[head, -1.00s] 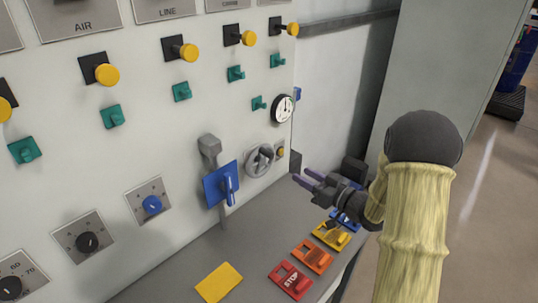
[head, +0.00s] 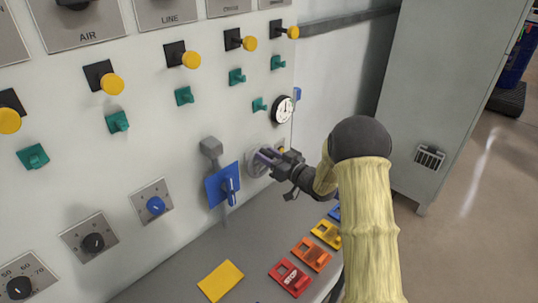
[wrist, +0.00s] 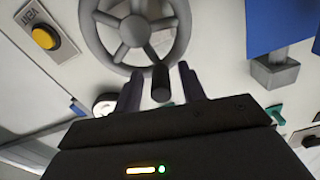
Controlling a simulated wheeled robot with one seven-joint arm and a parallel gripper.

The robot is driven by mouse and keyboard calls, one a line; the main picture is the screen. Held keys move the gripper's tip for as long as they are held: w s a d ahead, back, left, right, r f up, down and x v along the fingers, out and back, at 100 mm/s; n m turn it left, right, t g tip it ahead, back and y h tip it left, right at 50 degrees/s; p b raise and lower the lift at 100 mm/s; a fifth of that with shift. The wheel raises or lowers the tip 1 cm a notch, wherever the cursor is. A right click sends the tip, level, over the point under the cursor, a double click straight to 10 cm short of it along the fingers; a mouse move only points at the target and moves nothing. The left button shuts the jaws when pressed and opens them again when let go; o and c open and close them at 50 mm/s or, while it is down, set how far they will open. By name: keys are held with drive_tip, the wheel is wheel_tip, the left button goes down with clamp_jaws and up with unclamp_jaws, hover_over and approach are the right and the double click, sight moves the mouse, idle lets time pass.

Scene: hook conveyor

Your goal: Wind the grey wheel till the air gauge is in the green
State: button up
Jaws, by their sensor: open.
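The grey wheel (head: 251,167) is on the upright panel, partly hidden behind my gripper (head: 268,157) in the head view. In the wrist view the spoked wheel (wrist: 134,31) shows at the top, with a dark handle (wrist: 160,84) sticking out from its rim. My gripper (wrist: 159,78) is open, its two fingers on either side of that handle; I cannot tell whether they touch it. The round white air gauge (head: 283,109) is above and right of the wheel. Its needle and green zone are too small to read.
A yellow button (wrist: 45,37) marked VENT is close beside the wheel. Coloured switches, including a red one (head: 290,278), line the ledge below. Yellow knobs and green switches fill the panel above.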

clamp_jaws()
drive_tip(key=shift+s+a+f+b, duration=0.1)
drive_tip(key=shift+f+b, duration=0.1)
drive_tip(key=shift+b, duration=0.3)
